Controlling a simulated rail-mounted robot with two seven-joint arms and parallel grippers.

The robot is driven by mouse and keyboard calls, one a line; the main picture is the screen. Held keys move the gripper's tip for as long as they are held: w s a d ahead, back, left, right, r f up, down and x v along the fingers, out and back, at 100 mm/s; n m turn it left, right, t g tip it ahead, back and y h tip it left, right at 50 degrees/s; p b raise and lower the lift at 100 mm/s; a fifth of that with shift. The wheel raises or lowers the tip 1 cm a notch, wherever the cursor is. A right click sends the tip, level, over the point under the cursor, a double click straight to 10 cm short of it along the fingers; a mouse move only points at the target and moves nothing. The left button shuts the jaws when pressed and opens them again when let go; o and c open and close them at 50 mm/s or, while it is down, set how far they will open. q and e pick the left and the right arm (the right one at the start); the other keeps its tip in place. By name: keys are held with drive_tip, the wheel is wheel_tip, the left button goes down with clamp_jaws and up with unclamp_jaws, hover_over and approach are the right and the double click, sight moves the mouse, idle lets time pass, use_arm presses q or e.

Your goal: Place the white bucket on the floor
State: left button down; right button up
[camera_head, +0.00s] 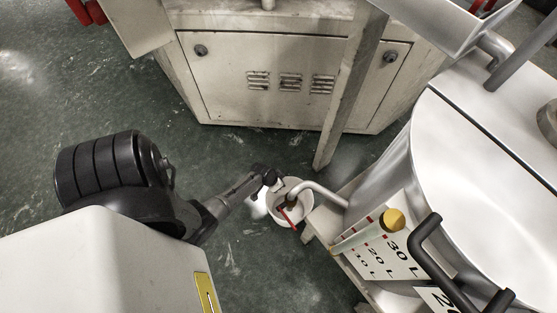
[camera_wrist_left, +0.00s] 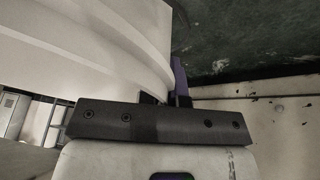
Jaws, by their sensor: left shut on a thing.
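The white bucket (camera_head: 302,217) is in the middle of the head view, beside the steel tank's stand, with the end of a bent pipe over its opening. My left gripper (camera_head: 270,178) is at its far left rim, shut on it. In the left wrist view the bucket's pale wall (camera_wrist_left: 85,45) fills the upper left, and the left gripper (camera_wrist_left: 172,98) meets its edge. A dark and red detail shows in the bucket's opening. I cannot tell whether its base touches the floor. My right gripper is not in view.
The steel tank (camera_head: 480,160) with a level scale (camera_head: 385,250) stands close on the right. A worn beige cabinet (camera_head: 290,75) and a slanted post (camera_head: 352,95) are behind the bucket. The dark green floor (camera_head: 45,130) is open at the left.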

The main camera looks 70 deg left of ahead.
use_arm(q)
drive_tip(key=shift+f, duration=0.1)
drive_tip(key=c, duration=1.3)
unclamp_jaws()
drive_tip(key=shift+r, duration=0.2)
drive_tip(key=p+v, duration=0.8)
drive_tip(key=v, duration=0.4)
drive_tip(key=shift+p, duration=0.35)
